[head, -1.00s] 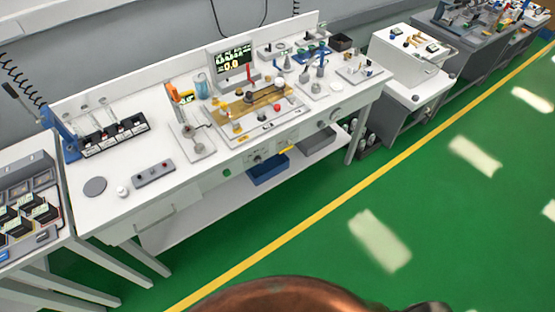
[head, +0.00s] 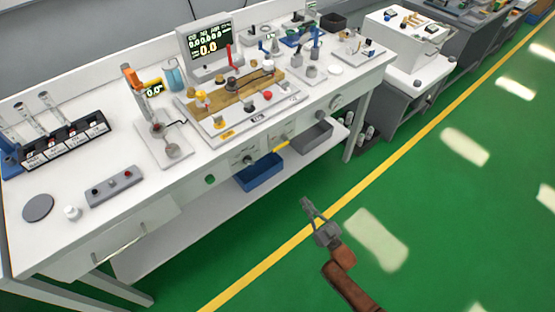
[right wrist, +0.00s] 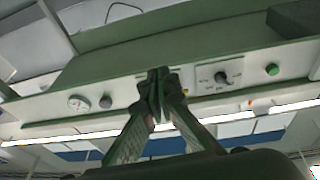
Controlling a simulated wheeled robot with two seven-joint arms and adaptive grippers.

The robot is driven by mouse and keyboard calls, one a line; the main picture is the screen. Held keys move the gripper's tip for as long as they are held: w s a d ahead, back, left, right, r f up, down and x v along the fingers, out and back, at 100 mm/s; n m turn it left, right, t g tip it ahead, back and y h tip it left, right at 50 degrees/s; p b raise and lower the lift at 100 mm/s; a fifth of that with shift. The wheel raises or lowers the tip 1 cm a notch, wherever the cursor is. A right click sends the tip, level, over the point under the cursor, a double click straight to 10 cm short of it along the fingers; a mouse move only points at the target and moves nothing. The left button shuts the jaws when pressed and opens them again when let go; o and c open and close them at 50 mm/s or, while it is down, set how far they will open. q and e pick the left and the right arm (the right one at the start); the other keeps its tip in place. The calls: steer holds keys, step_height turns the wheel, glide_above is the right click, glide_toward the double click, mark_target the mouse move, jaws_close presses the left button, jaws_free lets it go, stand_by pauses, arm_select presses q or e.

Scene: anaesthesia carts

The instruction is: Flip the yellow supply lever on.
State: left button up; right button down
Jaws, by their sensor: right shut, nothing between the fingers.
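The yellow supply lever (head: 281,146) sticks out from the front panel of the white bench, right of a selector knob (head: 248,160). My right gripper (head: 307,203) is shut and empty, out over the floor in front of the bench, apart from the lever. In the right wrist view its closed fingertips (right wrist: 159,75) point toward the bench's front panel and cover part of it. Only a small yellow bit (right wrist: 185,91) shows beside them; I cannot tell the lever's full shape there. My left gripper is not in view.
A green button (head: 210,179) sits left on the panel. A blue bin (head: 260,172) and a grey bin (head: 311,136) sit below it on the lower shelf. The bench top (head: 150,208) carries several instruments. The green floor (head: 450,230) in front is clear.

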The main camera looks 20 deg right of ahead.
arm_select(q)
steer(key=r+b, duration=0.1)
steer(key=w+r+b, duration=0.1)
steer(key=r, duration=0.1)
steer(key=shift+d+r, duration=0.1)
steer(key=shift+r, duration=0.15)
arm_select(e)
step_height(320, 180, up, 9)
steer(key=w+a+t+y, duration=0.1)
steer(key=t+y, duration=0.1)
steer(key=t, duration=0.1)
steer(key=shift+w+a+n+y, duration=0.3)
steer(key=shift+w+a+n, duration=0.05)
steer(key=shift+w+n, duration=0.05)
steer(key=shift+w+r, duration=0.1)
arm_select(q)
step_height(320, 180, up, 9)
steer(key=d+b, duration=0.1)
steer(key=b, duration=0.1)
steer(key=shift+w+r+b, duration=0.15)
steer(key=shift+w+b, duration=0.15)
steer(key=shift+b, duration=0.05)
arm_select(e)
steer(key=x, duration=1.3)
steer(key=shift+w+a+r, duration=0.15)
steer(key=shift+w+r, duration=0.05)
steer(key=shift+w, duration=0.1)
steer(key=shift+r, duration=0.1)
